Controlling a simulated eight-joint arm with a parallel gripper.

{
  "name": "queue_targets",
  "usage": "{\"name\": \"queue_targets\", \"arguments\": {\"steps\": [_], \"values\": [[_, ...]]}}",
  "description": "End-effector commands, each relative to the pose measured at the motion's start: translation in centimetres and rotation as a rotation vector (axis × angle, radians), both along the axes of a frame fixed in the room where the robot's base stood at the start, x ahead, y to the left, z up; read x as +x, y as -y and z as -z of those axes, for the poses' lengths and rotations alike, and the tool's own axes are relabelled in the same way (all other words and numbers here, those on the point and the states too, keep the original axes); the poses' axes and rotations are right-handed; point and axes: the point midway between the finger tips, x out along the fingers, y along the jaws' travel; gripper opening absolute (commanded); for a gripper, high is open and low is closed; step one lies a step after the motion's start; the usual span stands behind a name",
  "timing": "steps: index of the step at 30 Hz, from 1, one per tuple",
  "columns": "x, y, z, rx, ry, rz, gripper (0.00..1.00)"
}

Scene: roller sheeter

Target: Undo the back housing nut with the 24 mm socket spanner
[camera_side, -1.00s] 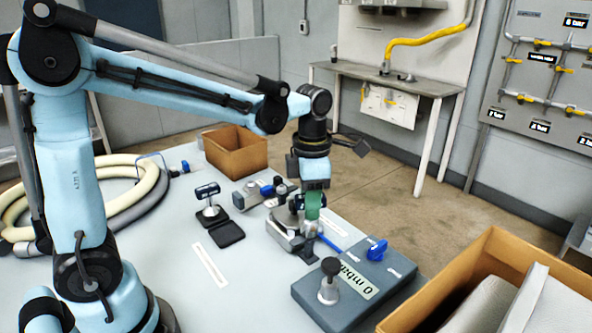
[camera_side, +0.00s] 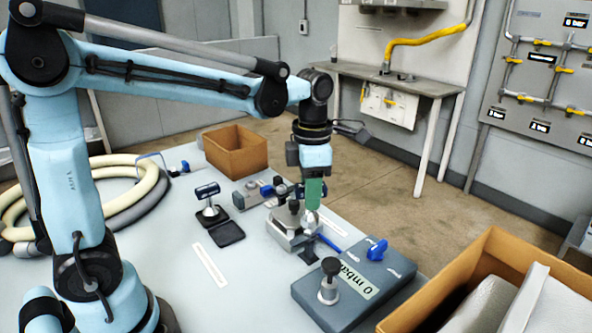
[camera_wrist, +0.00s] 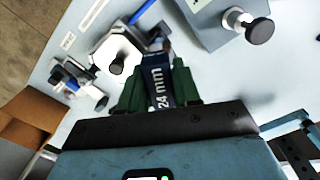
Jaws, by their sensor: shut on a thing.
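My gripper (camera_side: 313,205) is shut on the 24 mm socket spanner, above the right side of a metal housing (camera_side: 283,238). The spanner's dark handle (camera_wrist: 158,85), marked "24 mm", shows between my green fingers in the wrist view. Its socket end is hard to make out, so I cannot tell whether it touches a nut. The housing, with a black knob on top, also shows in the wrist view (camera_wrist: 104,48), left of the spanner. I cannot pick out the back housing nut in either view.
A grey box (camera_side: 340,302) with a black knob and a blue valve handle stands in front. A second fitting with blue parts (camera_side: 248,197) lies behind the housing. A small display on a stand (camera_side: 208,192) is to the left. Cardboard boxes stand at back (camera_side: 236,154) and front right (camera_side: 488,250).

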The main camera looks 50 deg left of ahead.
Motion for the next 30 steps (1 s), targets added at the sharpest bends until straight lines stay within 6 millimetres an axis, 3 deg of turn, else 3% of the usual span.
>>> {"name": "queue_targets", "arguments": {"steps": [16, 30], "values": [[0.0, 0.0, -0.6, 0.0, 0.0, 0.0, 0.0], [0.0, 0.0, -4.7, 0.0, 0.0, 0.0, 0.0]]}}
